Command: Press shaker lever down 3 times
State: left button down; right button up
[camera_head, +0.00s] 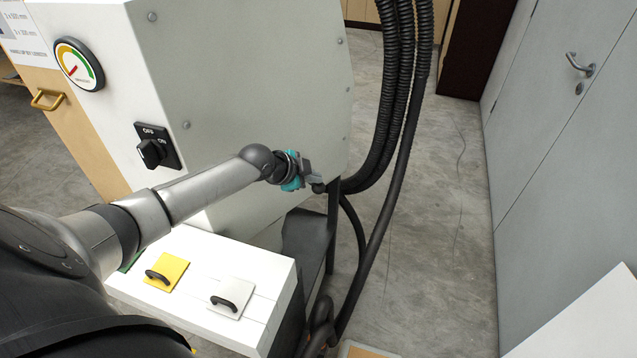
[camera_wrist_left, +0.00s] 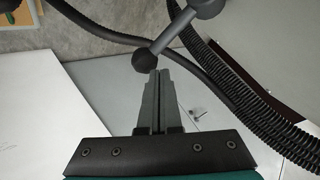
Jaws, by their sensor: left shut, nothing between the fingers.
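The shaker lever (camera_wrist_left: 175,35) is a grey rod with dark balls at both ends, at the top of the left wrist view. In the head view a dark ball knob (camera_head: 318,188) shows at the right side of the grey-white machine; the rod is hidden there. My left gripper (camera_head: 308,176) reaches across the machine's front and is at this knob. In the left wrist view its fingers (camera_wrist_left: 158,76) are shut together and empty, with the tips just below the lower ball. I cannot tell whether they touch it. My right gripper is not in view.
The machine cabinet (camera_head: 240,70) carries a gauge (camera_head: 79,64) and an OFF/ON knob (camera_head: 154,152). A white box (camera_head: 215,265) with yellow and white handled pads stands below my arm. Black corrugated hoses (camera_head: 397,90) hang just right of the gripper. Floor (camera_head: 440,230) is clear farther right.

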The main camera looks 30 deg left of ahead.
aim_at(314, 187)
pick_arm(q)
jog(key=shift+s+f+b, duration=0.1)
jog(key=shift+f+b, duration=1.2)
jog(key=shift+f, duration=0.45)
dwell(1.1)
dwell(0.5)
jog(key=shift+r+p, duration=2.2)
jog(key=shift+r, duration=0.25)
notch_tip(314, 187, up, 5)
jog(key=p, duration=0.4)
jog(key=shift+p, duration=0.3)
dwell(0.9)
